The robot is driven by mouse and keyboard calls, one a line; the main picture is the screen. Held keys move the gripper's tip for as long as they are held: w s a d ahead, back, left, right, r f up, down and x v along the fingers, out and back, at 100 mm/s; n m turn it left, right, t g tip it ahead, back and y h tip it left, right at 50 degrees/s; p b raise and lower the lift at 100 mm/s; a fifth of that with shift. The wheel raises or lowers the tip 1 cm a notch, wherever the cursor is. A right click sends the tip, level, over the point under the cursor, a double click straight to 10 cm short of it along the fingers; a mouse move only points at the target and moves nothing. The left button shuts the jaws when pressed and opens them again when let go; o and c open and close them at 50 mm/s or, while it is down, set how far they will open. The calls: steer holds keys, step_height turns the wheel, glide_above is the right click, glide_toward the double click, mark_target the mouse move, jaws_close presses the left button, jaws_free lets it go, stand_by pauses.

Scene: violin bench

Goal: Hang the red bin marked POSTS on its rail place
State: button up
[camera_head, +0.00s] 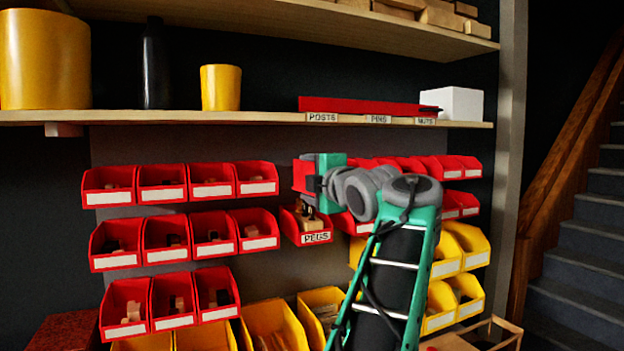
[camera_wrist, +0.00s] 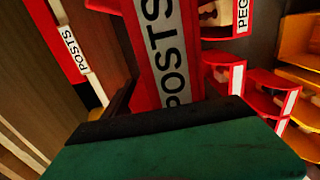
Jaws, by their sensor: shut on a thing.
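The red bin marked POSTS (camera_wrist: 150,50) is in my gripper; its white label shows large and turned sideways in the wrist view. In the head view a small part of the red bin (camera_head: 303,175) shows left of my gripper (camera_head: 322,175), in front of the upper bin row. My gripper is shut on it, and a green and black jaw fills the lower wrist view. A POSTS label (camera_head: 322,118) is on the shelf edge above, below a long red strip (camera_head: 370,105); this label also shows in the wrist view (camera_wrist: 70,47). The rail behind the bin is hidden.
A red PEGS bin (camera_head: 316,238) hangs just below my gripper. Rows of red bins (camera_head: 212,191) hang left, and more red bins (camera_head: 462,168) hang right, partly hidden by my arm. Yellow bins (camera_head: 270,330) are below. The shelf (camera_head: 250,118) is close above.

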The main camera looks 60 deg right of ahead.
mark_target(295, 172)
steer(key=shift+r+p+x, duration=0.2)
steer(key=shift+p+x, duration=0.95)
steer(key=shift+x, duration=2.45)
steer(key=s+d+p+x, duration=0.1)
steer(key=p+x, duration=0.4)
steer(key=x, duration=0.2)
steer(key=shift+w+d, duration=0.35)
steer(key=shift+d, duration=0.1)
steer(key=shift+r, duration=0.1)
steer(key=shift+p+x, duration=1.35)
steer(key=shift+x, duration=0.2)
steer(key=shift+f+b, duration=0.95)
steer(key=shift+b, duration=0.05)
steer(key=o, duration=1.5)
